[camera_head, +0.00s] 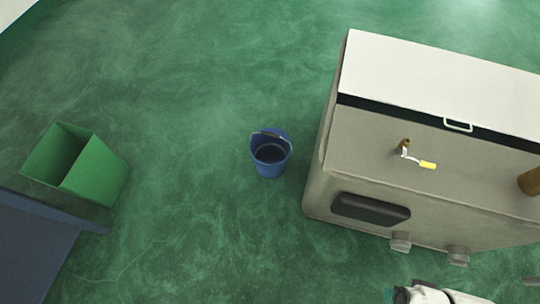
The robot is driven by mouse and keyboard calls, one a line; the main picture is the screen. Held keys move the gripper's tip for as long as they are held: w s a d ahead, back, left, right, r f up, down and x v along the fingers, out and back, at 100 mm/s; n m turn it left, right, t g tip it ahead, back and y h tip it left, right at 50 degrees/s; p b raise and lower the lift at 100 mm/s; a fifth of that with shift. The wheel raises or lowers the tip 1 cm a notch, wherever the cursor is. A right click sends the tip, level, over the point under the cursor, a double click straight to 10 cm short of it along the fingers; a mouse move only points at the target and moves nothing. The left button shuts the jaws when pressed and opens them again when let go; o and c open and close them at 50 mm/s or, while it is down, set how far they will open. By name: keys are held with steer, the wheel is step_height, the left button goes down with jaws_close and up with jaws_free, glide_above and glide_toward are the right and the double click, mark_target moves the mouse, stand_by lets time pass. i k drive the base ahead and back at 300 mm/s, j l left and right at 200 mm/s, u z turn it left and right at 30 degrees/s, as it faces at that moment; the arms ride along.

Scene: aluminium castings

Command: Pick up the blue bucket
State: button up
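The blue bucket (270,155) stands upright on the green floor near the middle of the head view. Its opening faces up and looks dark and empty inside. Its handle rests along the far side of the rim. My gripper cannot be made out in this view. A white and black part shows at the bottom edge, right of centre, cut off by the frame, and I cannot tell whether it belongs to my arm.
A large grey cabinet-like machine (370,185) with a white lid and a yellow-handled tap (427,164) stands close to the bucket's right. A green open bin (95,172) and a dark blue object (35,250) are at the left. Floor left of and beyond the bucket is clear.

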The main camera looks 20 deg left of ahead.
mark_target(270, 147)
steer(key=i+j+u, duration=0.3)
steer(key=i, duration=0.45)
steer(key=i+u, duration=0.3)
steer(key=i, duration=0.5)
